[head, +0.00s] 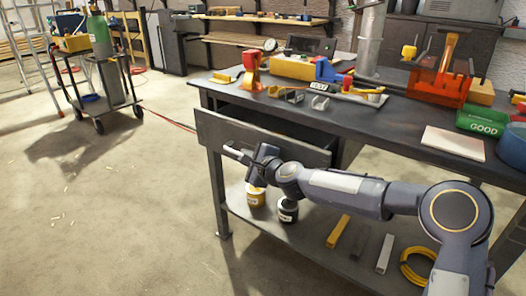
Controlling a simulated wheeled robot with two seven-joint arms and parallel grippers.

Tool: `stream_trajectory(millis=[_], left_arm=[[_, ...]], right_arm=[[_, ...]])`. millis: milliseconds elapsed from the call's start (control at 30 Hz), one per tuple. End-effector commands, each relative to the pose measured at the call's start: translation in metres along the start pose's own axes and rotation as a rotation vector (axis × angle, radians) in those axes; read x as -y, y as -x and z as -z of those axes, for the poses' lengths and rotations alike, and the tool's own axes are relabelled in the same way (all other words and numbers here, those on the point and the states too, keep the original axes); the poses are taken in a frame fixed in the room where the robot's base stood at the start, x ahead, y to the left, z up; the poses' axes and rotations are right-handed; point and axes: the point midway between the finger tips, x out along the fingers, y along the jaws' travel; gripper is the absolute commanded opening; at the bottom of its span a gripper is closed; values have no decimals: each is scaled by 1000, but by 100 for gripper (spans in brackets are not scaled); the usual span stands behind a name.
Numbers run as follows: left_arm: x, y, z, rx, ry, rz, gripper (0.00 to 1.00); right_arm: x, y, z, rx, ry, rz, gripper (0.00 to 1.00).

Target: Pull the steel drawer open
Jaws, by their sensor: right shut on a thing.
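The grey steel drawer (212,130) is under the top of the dark workbench (400,128). It stands partly out, with a dark gap showing between its front panel and the bench edge. My right gripper (246,155) is at the middle of the drawer front, shut on the drawer handle (234,150). The gripper hides much of the handle. My right arm reaches in from the lower right. My left gripper is not in view.
The bench top carries a red-and-yellow tool (252,70), metal brackets, an orange clear-sided box (440,82), a green GOOD bin (482,122) and a pale plate (453,143). Cans (288,210) and bars stand or lie on the lower shelf.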

Motion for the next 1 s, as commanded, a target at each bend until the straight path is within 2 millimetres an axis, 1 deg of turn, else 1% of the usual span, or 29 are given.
stream_trajectory(millis=[33, 100, 300, 500, 700, 833, 1000], left_arm=[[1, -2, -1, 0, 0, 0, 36], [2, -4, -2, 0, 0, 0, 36], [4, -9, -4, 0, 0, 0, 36], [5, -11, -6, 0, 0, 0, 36], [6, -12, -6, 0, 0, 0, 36], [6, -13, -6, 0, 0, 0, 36], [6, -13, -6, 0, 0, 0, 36]], right_arm=[[-10, 3, -13, 5, 6, -5, 0], [-22, 8, -28, 5, 6, -5, 0], [-53, 25, -69, 4, 7, -5, 0], [-78, 39, -104, 3, 6, -3, 0], [-96, 49, -128, 1, 5, -3, 0], [-102, 52, -137, 0, 3, -3, 0], [-106, 55, -142, -1, 3, -2, 0]])
